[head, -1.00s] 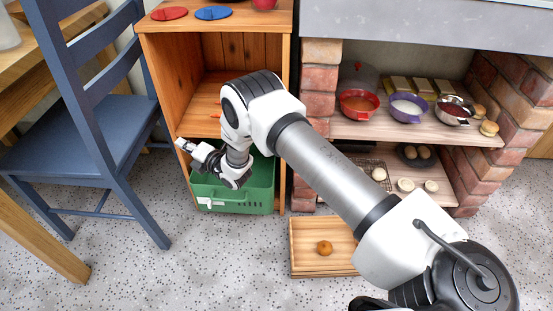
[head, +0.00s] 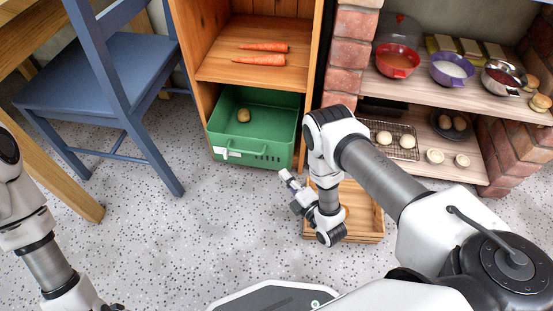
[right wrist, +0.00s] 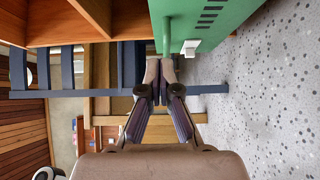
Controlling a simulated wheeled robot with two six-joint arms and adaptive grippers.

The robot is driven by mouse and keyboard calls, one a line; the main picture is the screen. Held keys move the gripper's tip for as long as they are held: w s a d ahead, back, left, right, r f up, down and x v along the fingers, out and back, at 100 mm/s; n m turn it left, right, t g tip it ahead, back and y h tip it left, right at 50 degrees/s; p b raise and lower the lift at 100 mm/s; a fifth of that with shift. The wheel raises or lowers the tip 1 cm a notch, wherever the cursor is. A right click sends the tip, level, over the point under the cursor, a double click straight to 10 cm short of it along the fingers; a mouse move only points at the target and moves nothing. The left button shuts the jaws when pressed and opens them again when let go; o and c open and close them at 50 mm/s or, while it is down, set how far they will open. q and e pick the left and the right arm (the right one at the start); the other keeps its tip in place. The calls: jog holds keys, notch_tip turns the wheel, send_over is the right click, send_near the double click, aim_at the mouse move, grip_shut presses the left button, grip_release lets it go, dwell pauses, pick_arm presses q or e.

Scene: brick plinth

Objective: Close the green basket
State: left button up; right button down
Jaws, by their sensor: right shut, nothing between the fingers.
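The green basket (head: 276,149) sits in the bottom compartment of the wooden shelf unit, like a drawer. It sticks out in front, so its open top shows. A round brown potato-like item (head: 243,115) lies inside it. A white tag-like piece (head: 226,153) is on its front. My right gripper (head: 285,174) is shut and empty, low in front of the basket's right corner. In the right wrist view its fingertips (right wrist: 160,74) meet close beside the basket's green wall (right wrist: 205,38); contact cannot be told. My left arm enters at the lower left, its fingers out of frame.
Two carrots (head: 262,47) lie on the shelf above the basket. A wooden tray (head: 364,216) is on the floor under my right arm. A blue chair (head: 103,82) stands left. Brick shelving (head: 351,52) with bowls is at right. The speckled floor before the basket is clear.

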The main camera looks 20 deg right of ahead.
aim_at(270, 144)
jog(key=w+b, duration=0.3)
jog(key=w, duration=0.1)
jog(key=w+b, duration=0.4)
jog(key=w, duration=0.1)
jog(key=shift+d+f+b, duration=0.15)
jog(key=shift+f+b, duration=0.05)
jog(key=shift+b, duration=0.1)
jog(key=shift+w+d+r, duration=0.1)
jog(key=shift+w+d, duration=0.1)
jog(key=shift+w, duration=0.15)
pick_arm(q)
notch_tip(270, 144, down, 10)
jog(key=shift+w+r, duration=0.15)
jog(key=shift+r, duration=0.1)
pick_arm(e)
jog(key=shift+w+d+r, duration=0.1)
jog(key=shift+w+r, duration=0.05)
jog(key=shift+w, duration=0.05)
